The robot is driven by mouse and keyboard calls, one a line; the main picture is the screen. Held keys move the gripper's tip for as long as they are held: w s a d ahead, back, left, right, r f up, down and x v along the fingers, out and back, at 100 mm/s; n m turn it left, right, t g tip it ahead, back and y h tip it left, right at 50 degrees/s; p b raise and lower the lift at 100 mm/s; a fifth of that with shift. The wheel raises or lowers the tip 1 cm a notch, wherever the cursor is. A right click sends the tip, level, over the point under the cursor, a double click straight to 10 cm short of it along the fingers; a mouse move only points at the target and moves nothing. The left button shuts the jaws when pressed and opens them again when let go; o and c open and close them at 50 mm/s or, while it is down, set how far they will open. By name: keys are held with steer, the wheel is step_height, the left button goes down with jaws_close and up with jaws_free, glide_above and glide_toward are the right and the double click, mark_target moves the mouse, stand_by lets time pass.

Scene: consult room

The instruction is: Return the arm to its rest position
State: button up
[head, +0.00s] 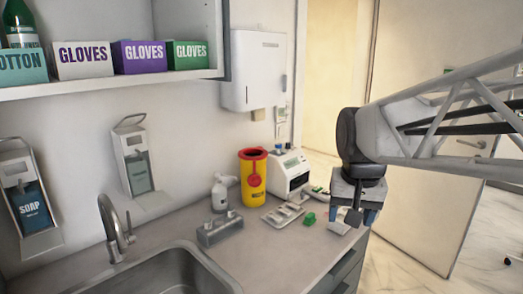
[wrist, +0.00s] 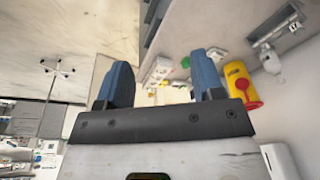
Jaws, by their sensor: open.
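My gripper (head: 361,208) hangs from my arm on the right of the head view, above the right end of the counter (head: 165,235). In the wrist view my gripper (wrist: 163,85) shows its two blue fingers spread apart, with nothing between them. It is open and empty. In the head view my arm reaches in from the right edge, and the fingers are partly hidden by the gripper body.
A yellow sharps bin (head: 252,180), a white device (head: 288,174), a metal tray (head: 282,214) and a green item (head: 309,219) stand on the counter near my gripper. A sink (head: 165,275) and faucet (head: 115,230) are at left. Open floor lies at right.

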steer(key=s+f+n, duration=0.2)
steer(key=s+f, duration=0.7)
steer(key=s, duration=0.5)
steer(key=shift+s+d+f, duration=0.2)
steer(key=shift+s+d, duration=0.1)
steer(key=shift+d, duration=0.1)
